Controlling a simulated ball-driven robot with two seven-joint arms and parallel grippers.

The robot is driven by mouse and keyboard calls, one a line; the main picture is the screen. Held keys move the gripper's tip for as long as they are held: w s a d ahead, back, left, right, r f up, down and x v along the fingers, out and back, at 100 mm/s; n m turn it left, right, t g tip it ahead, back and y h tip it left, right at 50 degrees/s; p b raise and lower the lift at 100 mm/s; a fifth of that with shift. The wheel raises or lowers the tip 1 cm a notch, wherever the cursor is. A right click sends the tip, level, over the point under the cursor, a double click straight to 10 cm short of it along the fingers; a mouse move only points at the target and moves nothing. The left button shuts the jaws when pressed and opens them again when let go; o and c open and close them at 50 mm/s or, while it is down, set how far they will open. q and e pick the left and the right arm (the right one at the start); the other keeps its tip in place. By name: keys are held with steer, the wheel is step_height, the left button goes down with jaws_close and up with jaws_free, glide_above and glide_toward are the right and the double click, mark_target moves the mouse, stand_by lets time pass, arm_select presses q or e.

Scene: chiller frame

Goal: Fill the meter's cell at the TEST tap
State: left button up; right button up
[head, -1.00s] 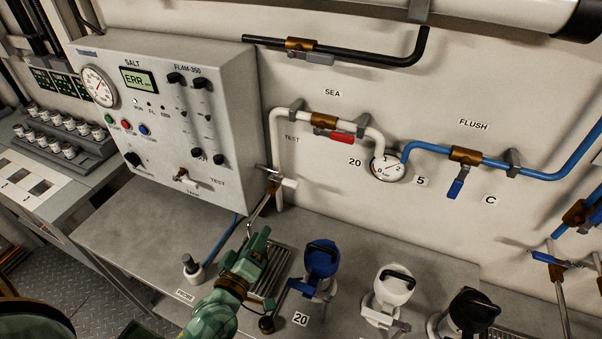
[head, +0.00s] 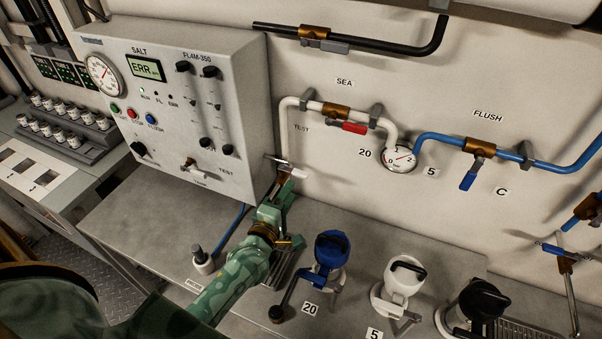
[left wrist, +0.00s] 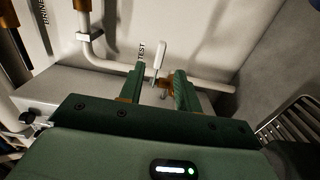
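The TEST tap shows in the head view as a white lever (head: 291,172) at the lower end of the white pipe, beside the meter box. My left gripper (head: 284,183) has its tips at this tap. In the left wrist view my left gripper (left wrist: 160,88) is open, its two fingers on either side of the tap's brass part. The tap's white lever (left wrist: 159,56) stands up just beyond them. The meter (head: 180,110) is a grey box with "ERR" on its display. A probe (head: 203,259) stands in a white holder on the bench. I cannot make out the cell. My right gripper is out of view.
A drain grille (left wrist: 284,125) lies beside the tap on the bench. Blue (head: 331,249), white (head: 404,276) and black-topped (head: 480,303) fittings stand to the right. A round gauge (head: 400,157) sits on the wall piping. The bench's left part (head: 140,235) is clear.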

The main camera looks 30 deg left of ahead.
mark_target(299, 176)
arm_select(q)
steer(key=w, duration=0.8)
steer(key=shift+w+a+b, duration=0.15)
steer(key=shift+a+b, duration=0.1)
steer(key=shift+b, duration=0.15)
jaws_close()
